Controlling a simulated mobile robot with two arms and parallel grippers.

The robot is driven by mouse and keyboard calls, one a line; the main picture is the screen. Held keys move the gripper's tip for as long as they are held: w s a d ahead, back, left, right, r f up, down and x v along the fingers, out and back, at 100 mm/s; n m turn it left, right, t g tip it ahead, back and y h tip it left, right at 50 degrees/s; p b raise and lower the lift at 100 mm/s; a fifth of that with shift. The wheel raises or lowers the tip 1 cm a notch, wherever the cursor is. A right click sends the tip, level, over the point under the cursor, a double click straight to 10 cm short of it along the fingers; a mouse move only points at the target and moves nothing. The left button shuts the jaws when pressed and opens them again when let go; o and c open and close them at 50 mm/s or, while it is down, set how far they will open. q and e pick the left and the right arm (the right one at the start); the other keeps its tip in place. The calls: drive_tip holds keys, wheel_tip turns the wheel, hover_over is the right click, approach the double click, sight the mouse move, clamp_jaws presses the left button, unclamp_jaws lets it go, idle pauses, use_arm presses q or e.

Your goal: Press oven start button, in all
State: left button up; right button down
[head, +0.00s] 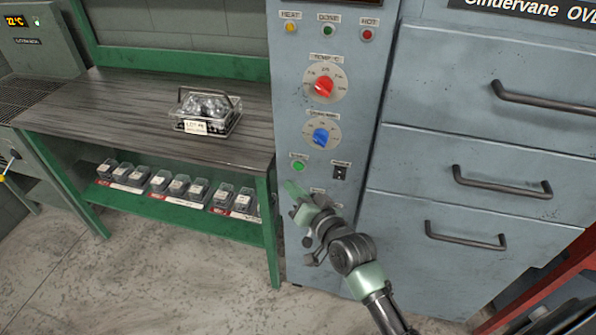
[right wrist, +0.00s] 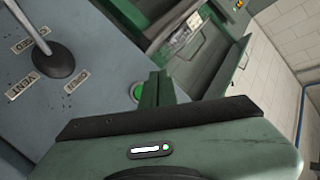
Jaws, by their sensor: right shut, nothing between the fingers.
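The oven's control panel (head: 285,100) is a blue-grey metal face in the middle of the head view. A round green button (head: 298,166) sits low on it, below the blue knob (head: 320,136) and left of a small black switch (head: 340,172). My right gripper (head: 291,188) is shut and empty, its tip just below the green button. In the right wrist view the shut fingers (right wrist: 157,90) partly cover the green button (right wrist: 136,92). I cannot tell whether they touch it. My left gripper is not in view.
A lever (right wrist: 45,45) among vent labels stands out from the panel. A red knob (head: 324,87) and indicator lamps (head: 328,31) are higher up. Drawers with handles (head: 500,180) are at right. A bench (head: 100,105) at left holds a clear box (head: 207,112), with small boxes below.

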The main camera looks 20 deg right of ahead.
sight(298, 166)
drive_tip(key=w+d, duration=0.2)
drive_tip(key=w, duration=0.1)
drive_tip(key=shift+w, duration=0.1)
idle(2.1)
drive_tip(key=shift+w+d, duration=0.25)
drive_tip(key=shift+w+d, duration=0.2)
drive_tip(key=shift+w, duration=0.1)
idle(0.7)
drive_tip(key=shift+r, duration=0.1)
drive_tip(key=shift+s+a+p, duration=0.45)
drive_tip(key=shift+s+p, duration=0.1)
drive_tip(key=shift+s, duration=0.15)
